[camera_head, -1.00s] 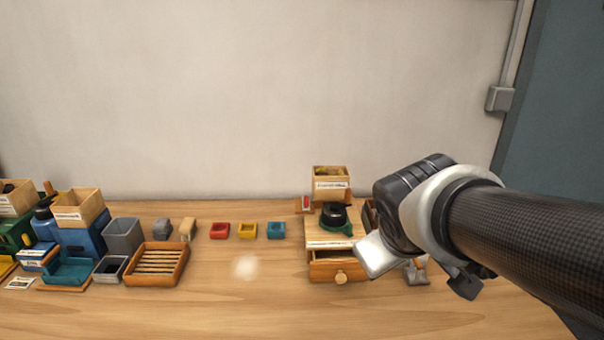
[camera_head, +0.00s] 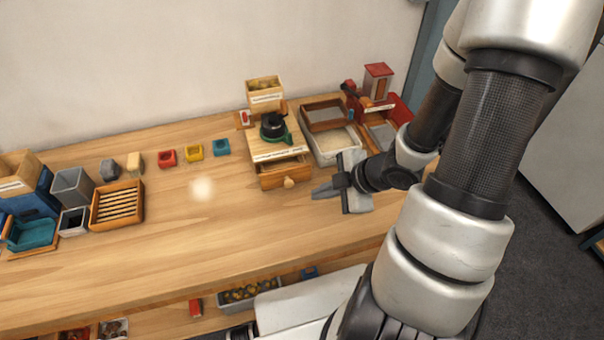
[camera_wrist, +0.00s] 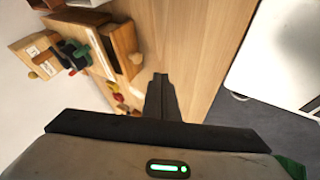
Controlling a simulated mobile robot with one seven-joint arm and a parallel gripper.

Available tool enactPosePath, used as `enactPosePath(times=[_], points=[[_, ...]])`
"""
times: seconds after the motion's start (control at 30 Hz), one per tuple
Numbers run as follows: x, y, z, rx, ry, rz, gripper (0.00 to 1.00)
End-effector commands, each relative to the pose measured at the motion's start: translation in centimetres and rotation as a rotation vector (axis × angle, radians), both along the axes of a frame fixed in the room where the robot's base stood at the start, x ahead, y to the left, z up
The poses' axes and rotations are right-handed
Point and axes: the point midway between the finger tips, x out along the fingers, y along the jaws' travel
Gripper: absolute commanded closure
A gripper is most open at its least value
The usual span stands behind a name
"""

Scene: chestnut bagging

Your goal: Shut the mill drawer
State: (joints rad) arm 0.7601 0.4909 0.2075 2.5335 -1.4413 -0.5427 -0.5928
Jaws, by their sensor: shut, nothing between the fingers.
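The mill (camera_head: 279,151) is a wooden box with a dark bowl and a green part on top, standing on the bench. Its drawer (camera_head: 271,183) is partly pulled out at the front, with a strip of its inside showing. The drawer has a round pale knob (camera_head: 289,183). My gripper (camera_head: 315,193) is shut and empty, to the right of the knob and apart from it, fingers pointing left. In the wrist view, the shut fingertips (camera_wrist: 160,77) are over the bench near the drawer front (camera_wrist: 122,46) and its knob (camera_wrist: 136,59).
A pale tray (camera_head: 325,158) and a red-walled box (camera_head: 400,108) stand right of the mill. Red, yellow and blue small cups (camera_head: 194,152) and a slatted wooden tray (camera_head: 117,187) are to the left. The bench front (camera_head: 200,240) is clear.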

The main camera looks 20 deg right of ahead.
Motion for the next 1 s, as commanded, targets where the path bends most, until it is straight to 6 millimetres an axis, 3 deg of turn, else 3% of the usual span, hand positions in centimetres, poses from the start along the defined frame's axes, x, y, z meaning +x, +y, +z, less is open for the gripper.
enactPosePath(times=[0.5, 0.57, 0.7, 1.0], points=[[4.6, 4.0, -8.3, -0.001, 0.004, 0.001, 1.0], [5.9, 3.8, -7.3, -0.004, 0.0, -0.002, 1.0], [7.6, 3.8, -7.3, -0.003, 0.0, -0.001, 1.0], [8.5, 3.8, -7.4, -0.004, 0.003, -0.003, 1.0]])
